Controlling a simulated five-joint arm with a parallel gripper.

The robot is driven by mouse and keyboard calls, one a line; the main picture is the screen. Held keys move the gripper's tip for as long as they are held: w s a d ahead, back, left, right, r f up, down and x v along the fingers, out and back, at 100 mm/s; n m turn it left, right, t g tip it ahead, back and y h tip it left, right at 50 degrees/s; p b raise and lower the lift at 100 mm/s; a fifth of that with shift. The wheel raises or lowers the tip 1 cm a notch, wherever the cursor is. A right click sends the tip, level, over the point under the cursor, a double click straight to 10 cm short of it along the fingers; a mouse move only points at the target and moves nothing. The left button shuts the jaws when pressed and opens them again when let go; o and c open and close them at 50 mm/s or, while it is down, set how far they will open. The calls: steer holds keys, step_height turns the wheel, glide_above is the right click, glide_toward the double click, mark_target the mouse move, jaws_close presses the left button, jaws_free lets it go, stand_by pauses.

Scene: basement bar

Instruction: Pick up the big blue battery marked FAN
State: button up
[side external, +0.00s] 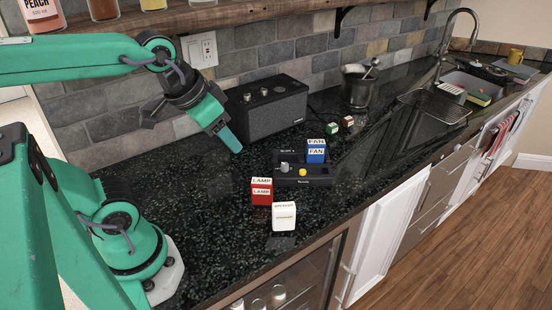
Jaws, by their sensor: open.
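The big blue battery marked FAN (316,153) stands upright at the back right of a black charger (303,181) on the dark counter. It has white label bands. Its lower end is hidden by the charger, so I cannot tell how deep it sits. My gripper (234,146) is open and empty, above the counter to the left of the battery and in front of the black speaker. It is apart from the battery and tilts down to the right.
A red LAMP battery (262,191) and a white SPEAKER battery (284,216) stand in front of the charger. A black speaker (267,112) is behind it. Two small cubes (331,127) lie farther back, near a metal bucket (358,88). The counter right of the charger is clear.

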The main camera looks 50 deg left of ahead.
steer(key=w+r+m+g, duration=0.1)
steer(key=w+r+m, duration=0.1)
steer(key=w, duration=0.6)
steer(key=m+g, duration=0.4)
steer(key=m, duration=0.1)
glide_above(316, 142)
steer(key=f, duration=1.4)
steer(key=shift+s, duration=0.2)
steer(key=shift+w+f, duration=0.2)
steer(key=shift+f, duration=0.2)
steer(key=shift+f, duration=0.1)
steer(key=shift+f, duration=1.2)
steer(key=shift+f, duration=0.1)
